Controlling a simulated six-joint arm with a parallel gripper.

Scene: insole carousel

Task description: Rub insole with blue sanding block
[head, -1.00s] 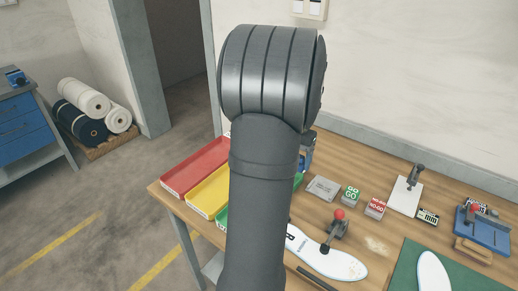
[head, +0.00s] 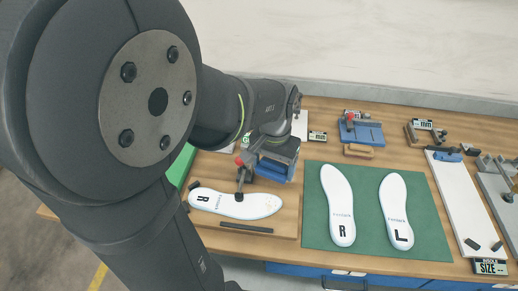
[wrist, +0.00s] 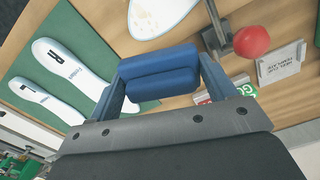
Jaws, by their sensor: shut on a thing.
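The insole marked R (head: 235,204) lies on a wooden board, held under a toggle clamp with a red knob (head: 240,162). Part of the insole (wrist: 158,16) shows at the top of the wrist view, beyond the block. My gripper (wrist: 160,78) is shut on the blue sanding block (wrist: 158,85), which sits between its two blue fingers. In the head view my gripper (head: 272,168) is beside the clamp, over the far side of the insole. It appears above the insole and apart from it; the block is hard to tell from the fingers there.
Two more white insoles, R (head: 338,205) and L (head: 397,212), lie on a green mat (head: 370,175). A dark stick (head: 246,228) lies in front of the clamped insole. The clamp (wrist: 218,35) stands close to my gripper. A blue fixture (head: 361,132) stands behind.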

